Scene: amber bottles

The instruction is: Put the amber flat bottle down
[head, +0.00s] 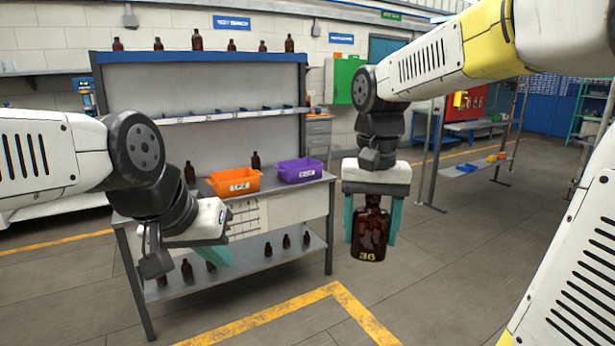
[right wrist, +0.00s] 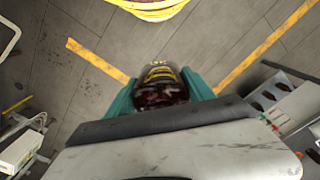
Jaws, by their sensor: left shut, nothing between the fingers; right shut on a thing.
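The amber flat bottle (head: 370,232) is dark brown with "36" near its base. It hangs upright in my right gripper (head: 372,222), between the two teal fingers, in the air to the right of the workbench. In the right wrist view the bottle (right wrist: 160,84) shows between the teal fingers (right wrist: 160,92), with grey floor beyond it. My left gripper (head: 216,258) is shut and empty at the left front of the workbench; its teal fingers are partly hidden by its own body.
The workbench (head: 318,178) has a worktop, a lower shelf (head: 200,284) and a top shelf, with several amber bottles on them. An orange bin (head: 234,181) and a purple bin (head: 300,170) stand on the worktop. Open floor with yellow lines (head: 335,290) lies below the held bottle.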

